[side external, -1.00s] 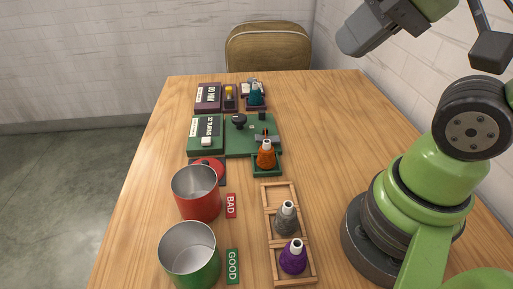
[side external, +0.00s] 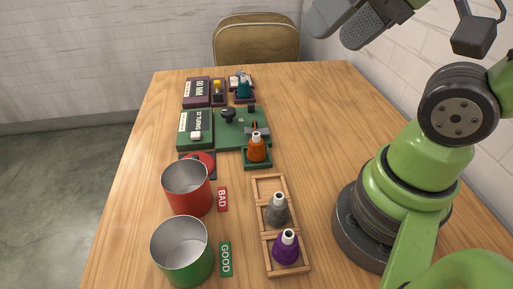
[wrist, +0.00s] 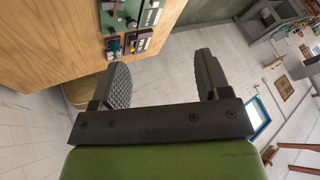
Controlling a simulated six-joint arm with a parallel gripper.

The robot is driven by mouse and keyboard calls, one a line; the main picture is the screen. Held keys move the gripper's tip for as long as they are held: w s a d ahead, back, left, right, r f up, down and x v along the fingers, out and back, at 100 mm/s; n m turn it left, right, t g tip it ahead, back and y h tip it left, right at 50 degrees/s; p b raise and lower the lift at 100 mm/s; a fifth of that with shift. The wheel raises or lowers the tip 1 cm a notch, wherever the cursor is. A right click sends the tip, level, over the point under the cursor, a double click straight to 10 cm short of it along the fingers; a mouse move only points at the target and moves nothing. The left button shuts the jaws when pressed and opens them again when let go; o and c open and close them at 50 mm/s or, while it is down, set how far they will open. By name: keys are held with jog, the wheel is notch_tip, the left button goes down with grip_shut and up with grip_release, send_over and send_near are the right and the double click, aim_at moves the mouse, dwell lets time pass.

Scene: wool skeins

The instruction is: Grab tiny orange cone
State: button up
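The tiny orange cone (side external: 257,149), with a pale tip, stands upright in a small green tray (side external: 258,166) at the front right of a green winding device. My gripper (side external: 352,22) is at the top edge of the side view, high above the table and far from the cone, and partly cut off. In the wrist view its two dark ribbed fingers (wrist: 160,78) stand wide apart with nothing between them. I cannot make out the orange cone clearly in the wrist view.
A wooden rack (side external: 298,255) holds a grey cone (side external: 278,211) and a purple cone (side external: 286,249); its far slot is empty. Red (side external: 187,190) and green (side external: 182,252) cups stand left. A teal cone (side external: 244,89) sits farther back.

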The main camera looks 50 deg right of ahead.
jog(key=m+g+h, duration=0.2)
jog(key=m+g, duration=0.1)
jog(key=g, duration=0.3)
send_over(256, 134)
notch_tip(256, 134, down, 15)
jog(key=shift+g, duration=0.6)
notch_tip(256, 134, down, 8)
jog(key=shift+r, duration=0.2)
jog(key=shift+f, duration=3)
jog(key=c, duration=1)
